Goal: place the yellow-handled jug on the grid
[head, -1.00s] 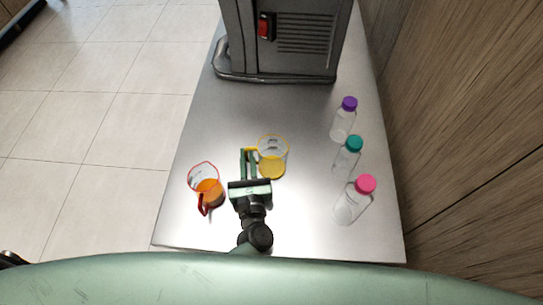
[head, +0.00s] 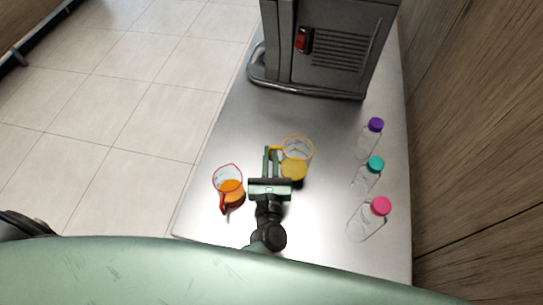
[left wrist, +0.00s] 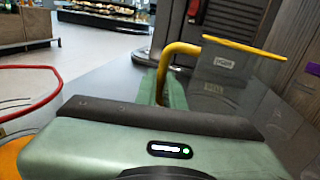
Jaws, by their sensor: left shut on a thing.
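The yellow-handled jug (head: 295,163) is clear, with a yellow rim and yellow-orange juice in it. It appears upright over the metal table; whether it touches the top I cannot tell. My left gripper (head: 272,160) is shut on its yellow handle, on the jug's left side. In the left wrist view the yellow handle (left wrist: 167,68) runs down between the green fingers (left wrist: 164,90). The grey juicer (head: 335,45) stands at the far end of the table. My right gripper is not in view.
A red-handled jug (head: 229,187) with orange juice stands close to the left of my gripper. Bottles with purple (head: 376,125), teal (head: 375,163) and pink (head: 381,206) caps line the right side. The table (head: 275,115) is clear between the yellow-handled jug and the juicer.

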